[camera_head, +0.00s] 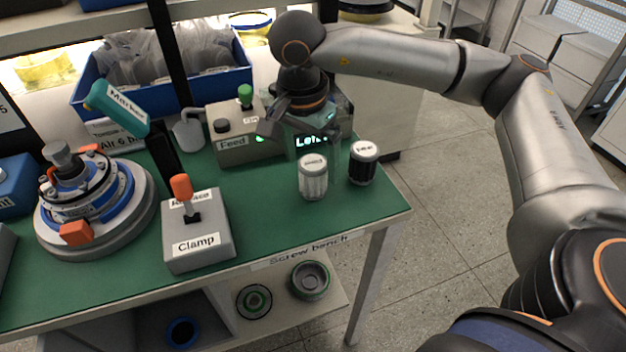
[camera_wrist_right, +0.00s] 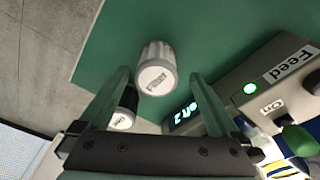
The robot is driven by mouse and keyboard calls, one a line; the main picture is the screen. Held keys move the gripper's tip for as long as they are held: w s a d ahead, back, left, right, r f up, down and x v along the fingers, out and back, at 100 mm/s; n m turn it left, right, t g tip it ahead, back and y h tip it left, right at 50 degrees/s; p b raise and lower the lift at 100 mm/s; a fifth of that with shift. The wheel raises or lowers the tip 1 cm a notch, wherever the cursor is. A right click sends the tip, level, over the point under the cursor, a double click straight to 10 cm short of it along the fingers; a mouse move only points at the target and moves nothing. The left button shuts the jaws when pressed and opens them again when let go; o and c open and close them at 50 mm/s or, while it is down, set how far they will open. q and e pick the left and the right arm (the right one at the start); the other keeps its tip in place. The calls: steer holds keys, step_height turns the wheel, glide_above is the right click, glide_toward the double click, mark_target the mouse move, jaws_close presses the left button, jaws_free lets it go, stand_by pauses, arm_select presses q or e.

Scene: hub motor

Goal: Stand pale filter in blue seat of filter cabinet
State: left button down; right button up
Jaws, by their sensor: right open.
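A pale, ribbed cylinder with a white labelled top (camera_head: 313,178), which may be the pale filter, stands upright on the green bench. A black cylinder with a white top (camera_head: 363,164) stands close to its right. My right gripper (camera_head: 302,134) is open and empty, behind and above the pale cylinder. In the right wrist view the pale cylinder (camera_wrist_right: 157,72) shows ahead between the spread fingers, apart from both. The black one (camera_wrist_right: 126,105) is partly hidden by a finger. A blue ring (camera_head: 182,332) in a dark compartment under the bench may be the blue seat. My left gripper is out of view.
The Feed box (camera_head: 232,138) with a green knob is beside my right gripper. A Clamp box (camera_head: 197,240) with an orange-topped lever and a round fixture (camera_head: 95,205) stand left. A green-ringed part (camera_head: 254,301) and a grey cup (camera_head: 310,280) are on the lower shelf.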

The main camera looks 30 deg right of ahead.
steer(key=f, duration=0.4)
steer(key=shift+s+d, duration=0.1)
steer(key=shift+d, duration=0.25)
steer(key=shift+c, duration=0.4)
steer(key=c, duration=0.3)
jaws_close()
